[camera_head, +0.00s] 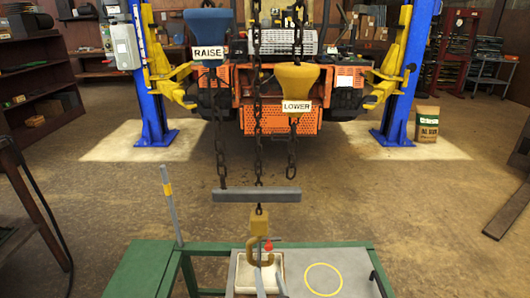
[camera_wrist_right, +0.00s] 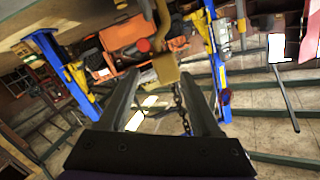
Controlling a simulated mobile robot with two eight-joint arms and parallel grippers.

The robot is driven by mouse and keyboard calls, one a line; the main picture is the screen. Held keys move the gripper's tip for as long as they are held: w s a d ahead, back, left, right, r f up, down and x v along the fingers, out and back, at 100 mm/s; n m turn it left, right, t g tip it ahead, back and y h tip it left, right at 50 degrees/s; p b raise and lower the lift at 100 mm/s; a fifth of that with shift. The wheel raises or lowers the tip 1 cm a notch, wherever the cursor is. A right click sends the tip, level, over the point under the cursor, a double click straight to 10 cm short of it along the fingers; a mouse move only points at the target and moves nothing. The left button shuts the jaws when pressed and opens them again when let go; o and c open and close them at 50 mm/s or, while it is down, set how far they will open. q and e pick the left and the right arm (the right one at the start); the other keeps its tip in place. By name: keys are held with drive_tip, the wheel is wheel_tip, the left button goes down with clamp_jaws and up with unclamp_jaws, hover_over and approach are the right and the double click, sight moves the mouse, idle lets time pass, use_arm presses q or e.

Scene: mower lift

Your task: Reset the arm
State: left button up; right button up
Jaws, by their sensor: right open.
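My right gripper (camera_head: 268,278) is low in the middle of the head view, over a pale tray on the green bench. In the right wrist view its two dark fingers (camera_wrist_right: 160,76) are spread apart, with no object held between them. A yellow hook (camera_head: 258,226) hangs on a chain from a grey bar (camera_head: 256,195), just beyond the gripper. The yellow hook block (camera_wrist_right: 165,69) appears beyond the fingertips in the wrist view, beside a red knob (camera_wrist_right: 143,45). Whether gripper and hook touch is unclear. My left gripper is out of view.
A blue RAISE handle (camera_head: 208,34) and a yellow LOWER handle (camera_head: 296,83) hang on chains above the bench. The tray (camera_head: 238,274) stands beside a yellow ring (camera_head: 323,279). An orange mower (camera_head: 265,118) stands behind between blue lift posts (camera_head: 148,100). Open floor lies between.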

drive_tip(key=s+d+f+n+g+h, duration=0.1)
drive_tip(key=s+d+f+g, duration=0.1)
drive_tip(key=s+d+g, duration=0.5)
drive_tip(key=s+d+f+n+g+h, duration=0.15)
drive_tip(key=s+d, duration=0.25)
drive_tip(key=s, duration=0.7)
drive_tip(key=s+d+f+n+g+h, duration=0.15)
drive_tip(key=s+d+g, duration=0.35)
drive_tip(key=s, duration=0.5)
use_arm(q)
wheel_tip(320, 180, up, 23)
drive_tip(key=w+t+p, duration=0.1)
drive_tip(key=p, duration=1.9)
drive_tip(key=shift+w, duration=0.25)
use_arm(e)
wheel_tip(320, 180, up, 22)
drive_tip(key=w+m+t, duration=0.1)
drive_tip(key=w+t, duration=0.1)
drive_tip(key=shift+w+d+y, duration=0.25)
drive_tip(key=shift+w+y, duration=0.1)
drive_tip(key=shift+y, duration=0.05)
